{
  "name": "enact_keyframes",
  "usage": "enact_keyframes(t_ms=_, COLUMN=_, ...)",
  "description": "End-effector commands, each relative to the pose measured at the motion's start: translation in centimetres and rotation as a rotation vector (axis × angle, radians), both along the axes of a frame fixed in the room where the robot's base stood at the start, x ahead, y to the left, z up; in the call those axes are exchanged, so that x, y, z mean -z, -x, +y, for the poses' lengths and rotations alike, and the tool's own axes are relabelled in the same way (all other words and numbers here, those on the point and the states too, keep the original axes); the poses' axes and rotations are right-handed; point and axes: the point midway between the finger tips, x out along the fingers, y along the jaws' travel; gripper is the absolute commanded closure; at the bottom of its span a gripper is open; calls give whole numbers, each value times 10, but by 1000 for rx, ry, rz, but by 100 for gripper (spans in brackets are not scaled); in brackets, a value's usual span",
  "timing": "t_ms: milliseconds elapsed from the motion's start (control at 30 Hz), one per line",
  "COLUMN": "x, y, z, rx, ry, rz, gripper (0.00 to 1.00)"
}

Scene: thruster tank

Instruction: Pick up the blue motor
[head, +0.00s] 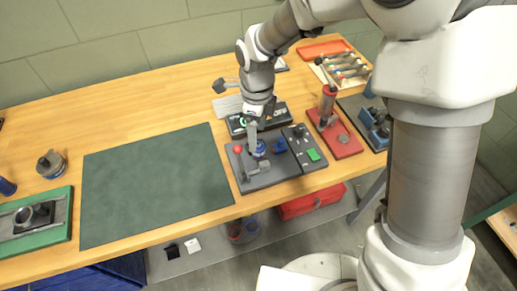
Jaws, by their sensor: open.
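A small round blue part (260,149), which looks like the blue motor, sits on a dark grey fixture (262,179) near the table's front edge. My gripper (256,143) points down over the fixture, right at this blue part. Its jaws are open. The fingers partly hide the blue part, and I cannot tell whether they touch it. A second, blockier blue piece (280,146) sits just to the right on the same fixture.
A red-knobbed lever (238,150) stands left of my gripper, and a panel with a green button (313,155) lies right. A red press (327,105) stands further right. A dark green mat (155,185) is bare. A grey round part (51,164) stands far left.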

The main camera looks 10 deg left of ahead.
Motion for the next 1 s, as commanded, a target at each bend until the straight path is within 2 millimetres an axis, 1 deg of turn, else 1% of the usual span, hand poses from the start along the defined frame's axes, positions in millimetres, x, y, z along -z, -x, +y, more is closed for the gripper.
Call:
enact_keyframes(t_ms=33, x=10, y=1, z=-2, rx=1, ry=4, rz=5, gripper=21)
enact_keyframes(t_ms=200, x=32, y=0, z=-2, rx=0, ry=3, rz=3, gripper=21)
enact_keyframes(t_ms=300, x=38, y=0, z=-1, rx=0, ry=2, rz=2, gripper=21)
enact_keyframes(t_ms=500, x=38, y=0, z=-1, rx=0, ry=1, rz=1, gripper=21)
enact_keyframes(t_ms=567, x=38, y=0, z=-1, rx=0, ry=1, rz=1, gripper=30)
enact_keyframes(t_ms=600, x=38, y=0, z=-1, rx=0, ry=1, rz=1, gripper=37)
enact_keyframes(t_ms=667, x=38, y=0, z=-1, rx=0, ry=1, rz=1, gripper=48)
enact_keyframes(t_ms=700, x=38, y=0, z=-1, rx=0, ry=1, rz=1, gripper=55)
enact_keyframes(t_ms=767, x=38, y=0, z=-1, rx=0, ry=1, rz=1, gripper=66)
enact_keyframes(t_ms=800, x=38, y=0, z=-1, rx=0, ry=1, rz=1, gripper=73)
enact_keyframes(t_ms=933, x=38, y=0, z=-1, rx=0, ry=1, rz=1, gripper=96)
enact_keyframes(t_ms=967, x=38, y=0, z=-1, rx=0, ry=1, rz=1, gripper=100)
enact_keyframes(t_ms=1000, x=38, y=0, z=-1, rx=0, ry=1, rz=1, gripper=100)
